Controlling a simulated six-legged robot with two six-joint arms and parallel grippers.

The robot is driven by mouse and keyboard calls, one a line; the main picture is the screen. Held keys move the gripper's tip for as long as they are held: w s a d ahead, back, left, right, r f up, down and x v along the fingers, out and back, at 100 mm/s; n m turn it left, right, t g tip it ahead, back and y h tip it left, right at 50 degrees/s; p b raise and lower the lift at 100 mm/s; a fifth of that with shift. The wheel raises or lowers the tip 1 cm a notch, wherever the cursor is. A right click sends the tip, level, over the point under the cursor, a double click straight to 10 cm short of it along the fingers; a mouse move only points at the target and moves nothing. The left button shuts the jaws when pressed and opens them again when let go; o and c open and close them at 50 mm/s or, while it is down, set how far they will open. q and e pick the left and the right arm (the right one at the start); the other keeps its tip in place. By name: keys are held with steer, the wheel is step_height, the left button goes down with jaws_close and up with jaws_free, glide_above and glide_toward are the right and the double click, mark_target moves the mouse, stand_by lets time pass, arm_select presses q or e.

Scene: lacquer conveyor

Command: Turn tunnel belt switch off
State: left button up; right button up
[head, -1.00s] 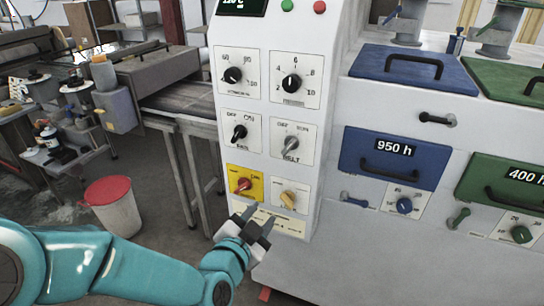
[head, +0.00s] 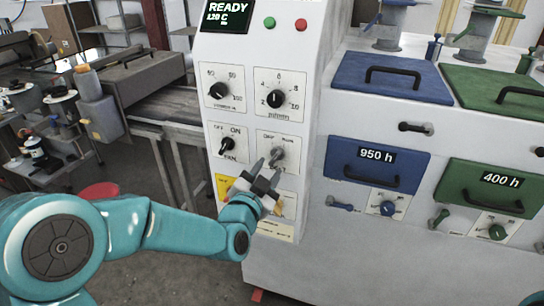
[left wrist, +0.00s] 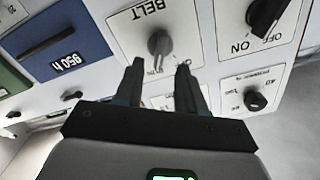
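The belt switch (head: 278,154) is a grey knob on a white plate, on the upright control panel. In the left wrist view its knob (left wrist: 160,42) shows upside down under the word BELT, with its pointer turned towards the printed RUN side. My left gripper (head: 267,161) is in front of the panel, just below and left of the belt knob in the head view. In the left wrist view the left gripper (left wrist: 160,63) is open and empty, its two fingertips apart near the knob's pointer. I cannot tell whether they touch it. My right gripper is out of view.
The fan switch (head: 227,147) is left of the belt switch, with two numbered dials (head: 219,91) (head: 275,99) above. A yellow plate (head: 222,184) is partly hidden by my gripper. Blue (head: 336,158) and green (head: 466,178) drawers are at right. A red-lidded bin (head: 99,191) stands behind my arm.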

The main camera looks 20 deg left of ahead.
mark_target(273, 159)
arm_select(q)
steer(key=w, duration=0.4)
steer(key=shift+d+p, duration=0.1)
steer(key=shift+p, duration=0.3)
jaws_close()
steer(key=shift+f+n+b, duration=0.2)
steer(key=shift+n+b, duration=0.1)
steer(key=shift+b, duration=0.45)
steer(key=n+b, duration=0.8)
steer(key=b, duration=0.3)
steer(key=shift+a+b, duration=0.2)
steer(key=shift+b, duration=0.1)
steer(key=shift+r+n+b, duration=0.15)
steer(key=shift+n+b, duration=1.2)
steer(key=shift+n, duration=0.35)
